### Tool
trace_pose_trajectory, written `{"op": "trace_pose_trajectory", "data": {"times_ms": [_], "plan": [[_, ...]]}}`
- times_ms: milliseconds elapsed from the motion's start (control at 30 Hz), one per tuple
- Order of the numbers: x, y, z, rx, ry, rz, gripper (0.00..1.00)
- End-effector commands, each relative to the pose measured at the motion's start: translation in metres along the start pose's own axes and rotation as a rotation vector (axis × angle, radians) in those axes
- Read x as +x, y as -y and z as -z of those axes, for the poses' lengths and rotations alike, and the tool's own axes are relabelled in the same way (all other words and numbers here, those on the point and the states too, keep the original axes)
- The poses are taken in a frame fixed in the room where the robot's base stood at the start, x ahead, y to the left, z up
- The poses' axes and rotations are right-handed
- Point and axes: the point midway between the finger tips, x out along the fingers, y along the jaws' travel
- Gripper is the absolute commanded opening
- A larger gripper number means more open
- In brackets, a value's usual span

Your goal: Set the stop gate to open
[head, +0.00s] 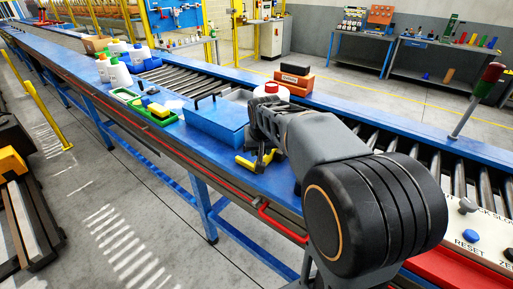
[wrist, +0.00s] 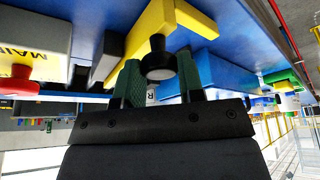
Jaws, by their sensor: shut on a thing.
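A yellow angled stop gate (head: 246,161) lies at the near side of the blue conveyor frame, just left of my gripper. In the wrist view, which looks upside down, the yellow gate (wrist: 170,24) fills the upper middle, with a black knob (wrist: 158,62) on it. My gripper (wrist: 160,84) has its two green-padded fingers on either side of this knob and is shut on it. In the head view my gripper (head: 267,158) is partly hidden by my own arm, and the knob cannot be made out there. Any open or closed marking for the gate is not readable.
A blue box (head: 216,120) with a black handle stands behind the gate. A white box with a red button (wrist: 22,72) sits close beside my gripper. A red rail (head: 150,124) runs along the front.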

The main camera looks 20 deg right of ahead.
Motion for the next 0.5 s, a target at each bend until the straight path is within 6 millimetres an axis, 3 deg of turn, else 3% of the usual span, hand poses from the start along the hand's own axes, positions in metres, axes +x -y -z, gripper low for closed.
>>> {"op": "trace_pose_trajectory", "data": {"times_ms": [400, 433, 500], "plan": [[-0.0006, 0.0004, -0.0047, 0.009, 0.01, -0.001, 0.0], [-0.0005, 0.0006, -0.0047, 0.009, 0.01, -0.001, 0.36], [-0.0005, 0.0007, -0.0046, 0.008, 0.009, -0.001, 0.43]]}}
